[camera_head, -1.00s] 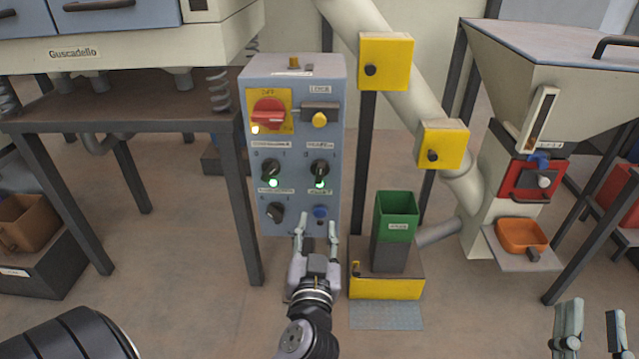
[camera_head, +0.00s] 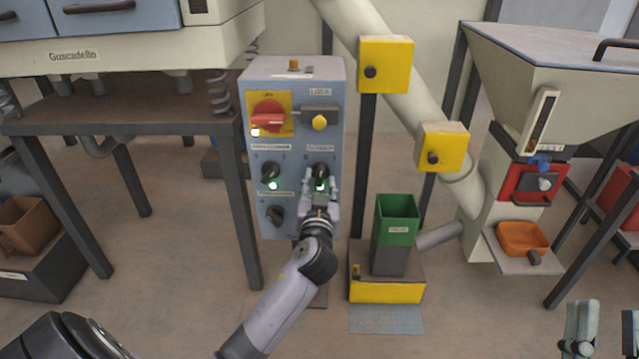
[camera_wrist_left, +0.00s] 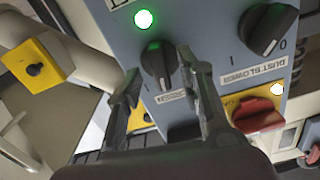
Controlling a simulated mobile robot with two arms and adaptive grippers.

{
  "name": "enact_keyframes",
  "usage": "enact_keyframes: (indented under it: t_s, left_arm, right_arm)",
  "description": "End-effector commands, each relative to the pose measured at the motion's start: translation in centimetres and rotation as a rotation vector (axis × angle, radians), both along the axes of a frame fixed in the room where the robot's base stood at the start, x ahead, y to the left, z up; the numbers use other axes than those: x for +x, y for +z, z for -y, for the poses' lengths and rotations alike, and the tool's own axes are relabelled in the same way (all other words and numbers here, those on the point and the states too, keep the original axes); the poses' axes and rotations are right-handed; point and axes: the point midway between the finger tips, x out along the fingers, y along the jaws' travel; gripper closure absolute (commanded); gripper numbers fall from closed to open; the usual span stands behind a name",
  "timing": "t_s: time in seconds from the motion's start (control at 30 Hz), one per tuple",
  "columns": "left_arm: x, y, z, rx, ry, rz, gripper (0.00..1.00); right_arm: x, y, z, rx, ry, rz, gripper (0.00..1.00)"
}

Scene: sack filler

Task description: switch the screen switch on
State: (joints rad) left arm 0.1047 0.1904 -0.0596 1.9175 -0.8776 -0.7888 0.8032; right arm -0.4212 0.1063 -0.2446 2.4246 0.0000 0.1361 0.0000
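The screen switch (camera_head: 321,171) is a black rotary knob in the right column of the blue-grey control panel (camera_head: 332,215). My left gripper (camera_head: 320,182) reaches it from below. In the left wrist view, where the panel appears upside down, the knob (camera_wrist_left: 158,65) stands between the two spread fingers (camera_wrist_left: 160,95); contact cannot be told. A green lamp (camera_wrist_left: 143,18) beside the knob is lit. The SCREEN label is partly readable. My right gripper (camera_head: 602,330) is open and empty at the bottom right of the head view, partly cut off.
The dust blower knob (camera_head: 270,170) sits left of the screen switch. A green bin (camera_head: 397,212) stands right of the panel, near a pipe with yellow boxes (camera_head: 385,65).

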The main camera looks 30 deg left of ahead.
Motion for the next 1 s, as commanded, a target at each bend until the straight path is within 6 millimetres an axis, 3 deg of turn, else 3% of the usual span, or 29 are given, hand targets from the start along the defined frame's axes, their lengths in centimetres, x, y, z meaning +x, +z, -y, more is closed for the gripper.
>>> enact_keyframes:
  t_s: [0.4,0.93,1.0]
  left_arm:
    - [0.85,0.03,-0.53,-0.001,0.0,0.001,0.65]
    - [0.82,0.02,-0.5,-0.001,0.0,0.001,1.0]
    - [0.82,0.02,-0.5,-0.001,0.0,0.001,1.0]
  right_arm:
    - [-0.34,0.52,0.01,0.01,0.002,0.033,0.65]
    - [-0.32,0.47,0.01,0.01,0.002,0.031,0.65]
    - [-0.32,0.47,0.01,0.01,0.002,0.031,0.65]
